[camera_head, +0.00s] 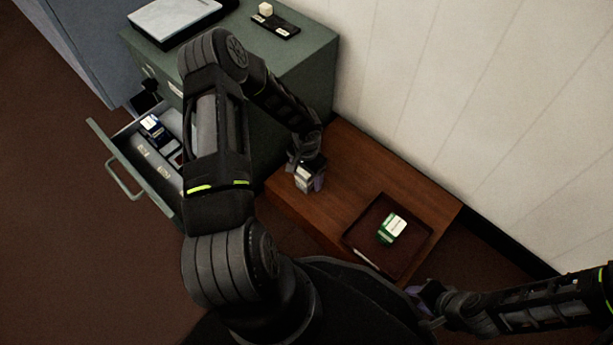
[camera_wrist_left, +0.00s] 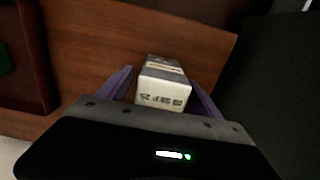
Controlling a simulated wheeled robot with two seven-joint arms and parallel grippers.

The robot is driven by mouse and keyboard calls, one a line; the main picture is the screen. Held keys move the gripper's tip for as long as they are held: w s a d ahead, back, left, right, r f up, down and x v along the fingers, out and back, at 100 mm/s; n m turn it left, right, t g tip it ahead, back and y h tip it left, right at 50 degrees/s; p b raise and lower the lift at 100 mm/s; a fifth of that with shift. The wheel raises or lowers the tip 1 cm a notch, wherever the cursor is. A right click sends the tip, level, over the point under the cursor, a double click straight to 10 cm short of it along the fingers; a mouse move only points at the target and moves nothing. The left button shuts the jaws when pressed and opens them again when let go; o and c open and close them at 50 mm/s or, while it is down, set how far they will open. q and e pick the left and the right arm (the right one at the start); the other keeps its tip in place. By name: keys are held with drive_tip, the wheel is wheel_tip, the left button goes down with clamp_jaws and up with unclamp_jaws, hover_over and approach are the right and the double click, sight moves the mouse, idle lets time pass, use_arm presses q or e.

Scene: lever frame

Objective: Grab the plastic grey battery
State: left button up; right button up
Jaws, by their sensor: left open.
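A grey and whitish box-shaped battery (camera_wrist_left: 163,85) with dark printing on its near face stands on the wooden table in the left wrist view. In the head view it is a small pale block (camera_head: 303,177) near the table's left edge, partly hidden by my gripper. My left gripper (camera_head: 311,184) is right at it. In the left wrist view my left gripper (camera_wrist_left: 160,78) is open, its purple fingers on either side of the battery. I cannot tell whether they touch it. My right gripper (camera_head: 426,299) is low at the right, away from the battery; its jaw state is unclear.
A dark red tray (camera_head: 408,268) on the wooden table (camera_head: 352,168) holds a green and white box (camera_head: 392,228). A green cabinet (camera_head: 313,75) stands left of the table with its drawer (camera_head: 125,172) open, holding several items. A wall bounds the right.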

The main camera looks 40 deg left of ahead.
use_arm(q)
drive_tip(key=shift+c, duration=0.4)
clamp_jaws()
idle(0.5)
